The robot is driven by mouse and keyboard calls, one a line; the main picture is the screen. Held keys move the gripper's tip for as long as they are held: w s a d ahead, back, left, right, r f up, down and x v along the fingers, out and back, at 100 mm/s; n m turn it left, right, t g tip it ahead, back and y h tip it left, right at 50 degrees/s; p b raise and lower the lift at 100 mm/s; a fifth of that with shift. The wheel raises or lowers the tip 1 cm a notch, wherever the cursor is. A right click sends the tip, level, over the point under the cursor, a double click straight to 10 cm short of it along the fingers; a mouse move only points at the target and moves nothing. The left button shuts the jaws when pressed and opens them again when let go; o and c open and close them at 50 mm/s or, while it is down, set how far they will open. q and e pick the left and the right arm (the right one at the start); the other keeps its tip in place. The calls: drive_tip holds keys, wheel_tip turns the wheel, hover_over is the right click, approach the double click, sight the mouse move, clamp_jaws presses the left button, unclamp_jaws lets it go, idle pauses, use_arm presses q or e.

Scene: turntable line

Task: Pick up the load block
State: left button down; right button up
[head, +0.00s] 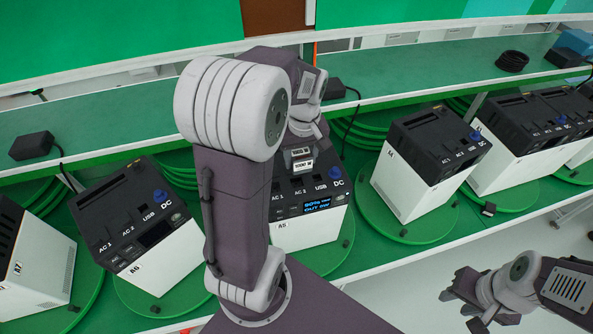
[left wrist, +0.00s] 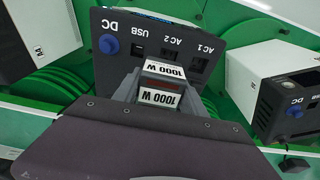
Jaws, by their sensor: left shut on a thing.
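The load block (head: 301,161) is a small grey block with a white "1000 W" label. It is in front of the upper panel of power station A5 (head: 309,205), whose small display is lit. My left gripper (left wrist: 158,88) is shut on the block, with grey fingers on either side of it. The block (left wrist: 160,97) shows in the left wrist view close to the AC sockets; I cannot tell whether it touches the panel. My arm hides much of A5 in the head view. My right gripper (head: 466,304) is open and empty at the lower right.
Floor shows clear at lower right.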

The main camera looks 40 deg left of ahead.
use_arm(q)
drive_tip(key=w+d+r, duration=0.1)
drive_tip(key=w+r, duration=0.5)
drive_tip(key=w, duration=0.4)
drive_tip(key=shift+w+d+b, duration=0.15)
drive_tip(key=shift+d+b, duration=0.25)
drive_tip(key=shift+b, duration=0.05)
